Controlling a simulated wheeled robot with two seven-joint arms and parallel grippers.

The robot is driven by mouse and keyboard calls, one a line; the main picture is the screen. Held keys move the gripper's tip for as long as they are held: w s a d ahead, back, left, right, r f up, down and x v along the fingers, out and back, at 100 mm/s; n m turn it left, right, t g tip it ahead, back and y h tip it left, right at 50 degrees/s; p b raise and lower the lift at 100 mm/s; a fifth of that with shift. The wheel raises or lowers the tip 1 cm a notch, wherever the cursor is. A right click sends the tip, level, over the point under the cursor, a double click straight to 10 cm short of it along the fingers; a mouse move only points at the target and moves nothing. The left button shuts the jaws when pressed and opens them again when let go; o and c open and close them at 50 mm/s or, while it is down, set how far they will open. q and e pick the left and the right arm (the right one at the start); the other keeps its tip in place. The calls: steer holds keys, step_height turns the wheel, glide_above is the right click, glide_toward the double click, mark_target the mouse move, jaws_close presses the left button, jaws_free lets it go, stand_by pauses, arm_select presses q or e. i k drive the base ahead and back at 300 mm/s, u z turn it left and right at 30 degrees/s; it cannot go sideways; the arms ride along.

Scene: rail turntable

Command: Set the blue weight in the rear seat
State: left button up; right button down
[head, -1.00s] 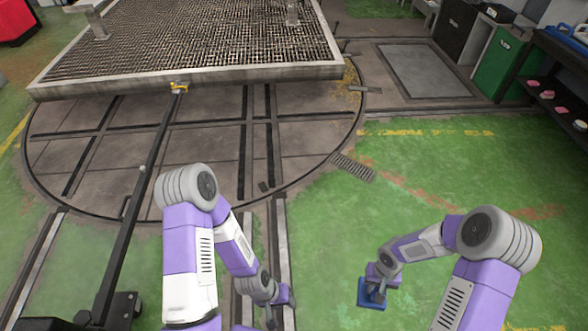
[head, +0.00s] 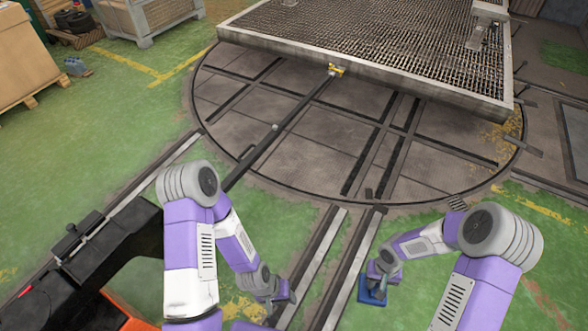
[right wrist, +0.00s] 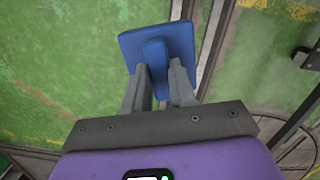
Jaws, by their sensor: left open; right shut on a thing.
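The blue weight (head: 366,297) is a flat blue block with a raised grip. My right gripper (head: 378,281) is shut on it and holds it at the lower right of the head view. In the right wrist view the weight's square plate (right wrist: 134,44) lies beyond the fingers (right wrist: 160,78), which clasp the blue grip between them. My left gripper (head: 284,296) is open, low in the middle of the head view, apart from the weight. I cannot make out the rear seat for certain in these views.
A round rail turntable (head: 310,155) carries a raised mesh platform (head: 370,40). A long black bar (head: 262,146) runs from its yellow coupling towards a black machine (head: 95,245) at lower left. Crates and boxes (head: 20,55) stand at upper left.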

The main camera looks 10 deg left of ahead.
mark_target(85, 262)
steer(key=u, duration=1.4)
steer(key=i, duration=1.15)
steer(key=u, duration=2.65)
